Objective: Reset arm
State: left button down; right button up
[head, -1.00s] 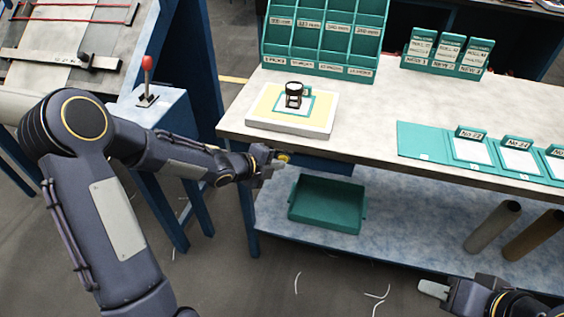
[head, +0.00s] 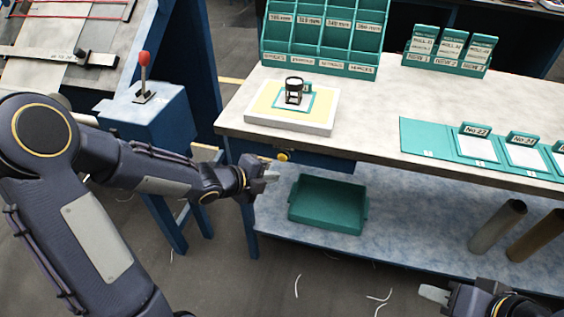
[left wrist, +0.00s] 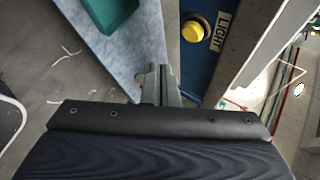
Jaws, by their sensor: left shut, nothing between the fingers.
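My left gripper (head: 270,170) is shut and empty in the head view. It is in the air just left of a round yellow button (head: 284,156) on the front of the workbench, apart from it. In the left wrist view the shut fingers (left wrist: 159,78) show at the middle, with the yellow button (left wrist: 192,31) and a "Light" label to their right. My right gripper (head: 434,294) is at the bottom right of the head view, over the floor. Only its finger end shows clearly, and its opening cannot be made out.
The workbench (head: 365,130) carries a white pad (head: 290,126) with a black magnifier (head: 294,91), teal racks (head: 325,40) and a teal card folder (head: 428,138). A green tray (head: 328,203) and tubes (head: 497,226) are on the lower shelf. A red-knobbed lever (head: 144,75) stands at left.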

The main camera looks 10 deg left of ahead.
pick_arm(q)
jog(key=shift+s, duration=0.4)
jog(key=s+a+r+n+y+p, duration=0.4)
jog(key=s+a+r+n+y, duration=0.2)
jog(key=s+a+r+n, duration=0.4)
jog(key=s+d+r+n+g+h+p, duration=0.1)
jog(key=s+d+r+n+g, duration=0.1)
jog(key=s+n, duration=0.5)
jog(key=s+d+r+n+g+h+p, duration=0.1)
jog(key=s+d+r+n+h+p, duration=0.1)
jog(key=s+n, duration=0.6)
jog(key=shift+d+r+n+g, duration=0.3)
jog(key=shift+d+r+g, duration=0.1)
jog(key=shift+d+r, duration=0.35)
